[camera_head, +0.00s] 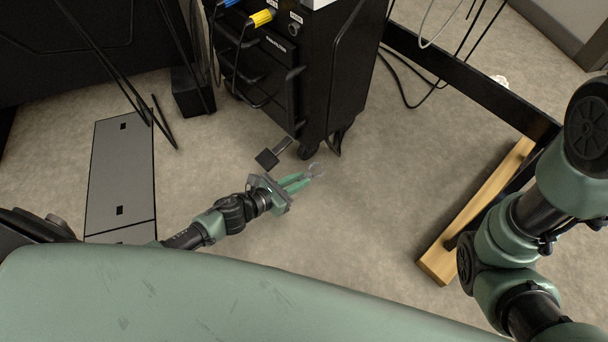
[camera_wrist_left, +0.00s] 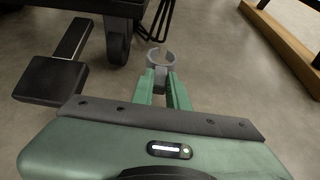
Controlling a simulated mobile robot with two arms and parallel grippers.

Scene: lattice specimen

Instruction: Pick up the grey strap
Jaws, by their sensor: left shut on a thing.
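The grey strap (camera_wrist_left: 161,57) is a small ring-shaped band, seen at the tips of my left gripper (camera_wrist_left: 165,80) in the left wrist view. The green fingers are close together and shut on its near side, and its loop sticks out beyond the fingertips. In the head view the strap (camera_head: 315,170) shows small and pale at the end of my left gripper (camera_head: 308,176). It is held above the floor near the black cart; the exact height is hard to tell. My right arm shows at the right edge of the head view, but its gripper is out of view.
A black wheeled cart (camera_head: 300,75) with cables stands just beyond my left gripper. A black pedal (camera_head: 268,158) sticks out at its base, left of the gripper. A wooden beam (camera_head: 478,212) and black frame lie to the right. The floor (camera_head: 370,215) between is clear.

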